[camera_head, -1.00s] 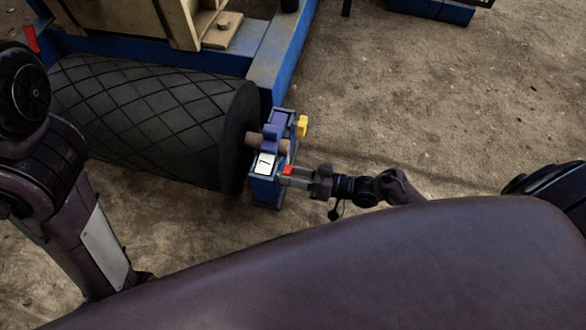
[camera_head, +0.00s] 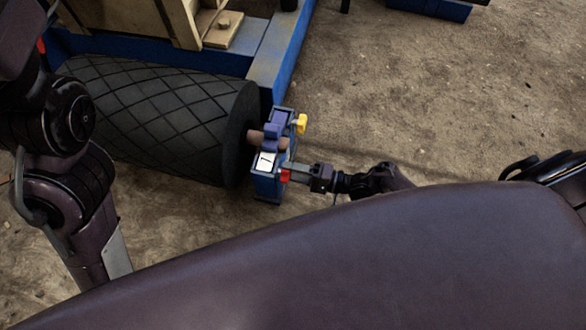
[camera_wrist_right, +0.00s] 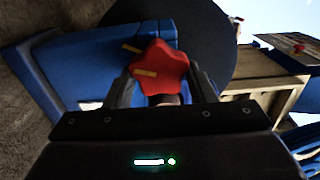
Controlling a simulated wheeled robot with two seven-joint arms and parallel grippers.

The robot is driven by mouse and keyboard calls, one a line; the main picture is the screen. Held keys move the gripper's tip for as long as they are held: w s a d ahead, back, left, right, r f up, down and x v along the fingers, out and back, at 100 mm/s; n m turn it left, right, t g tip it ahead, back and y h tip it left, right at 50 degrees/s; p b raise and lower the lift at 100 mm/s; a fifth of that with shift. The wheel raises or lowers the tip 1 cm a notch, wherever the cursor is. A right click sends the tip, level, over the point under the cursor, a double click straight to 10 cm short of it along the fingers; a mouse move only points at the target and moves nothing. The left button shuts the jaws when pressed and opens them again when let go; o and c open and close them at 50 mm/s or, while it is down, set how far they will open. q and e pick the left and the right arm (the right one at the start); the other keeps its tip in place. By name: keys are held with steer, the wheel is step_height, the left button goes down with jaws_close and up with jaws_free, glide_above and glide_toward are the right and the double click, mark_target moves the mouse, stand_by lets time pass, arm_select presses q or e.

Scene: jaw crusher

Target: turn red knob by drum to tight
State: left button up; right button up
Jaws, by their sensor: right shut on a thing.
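The red knob (camera_head: 285,175) sits on the right side of the blue bearing block (camera_head: 268,187) at the end of the dark drum (camera_head: 165,118). In the right wrist view the knob (camera_wrist_right: 160,68) is star-shaped with a yellow mark on its face. My right gripper (camera_head: 291,174) reaches it from the right, and in the wrist view its two fingers (camera_wrist_right: 160,88) lie on either side of the knob, shut on it. Part of the knob's lower side is hidden. My left arm is at the left edge of the head view, but its gripper is out of view.
A yellow knob (camera_head: 302,123) stands on the block's far right side, above the red one. A white label (camera_head: 267,160) marked 1 is on the block. A blue frame beam (camera_head: 268,75) runs behind. Bare ground (camera_head: 430,110) lies open to the right.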

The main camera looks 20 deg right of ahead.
steer(key=shift+m, duration=1)
steer(key=shift+f, duration=0.1)
steer(key=o, duration=1)
steer(key=shift+d, duration=0.1)
steer(key=v, duration=0.7)
steer(key=shift+s+d, duration=0.2)
steer(key=shift+d, duration=0.05)
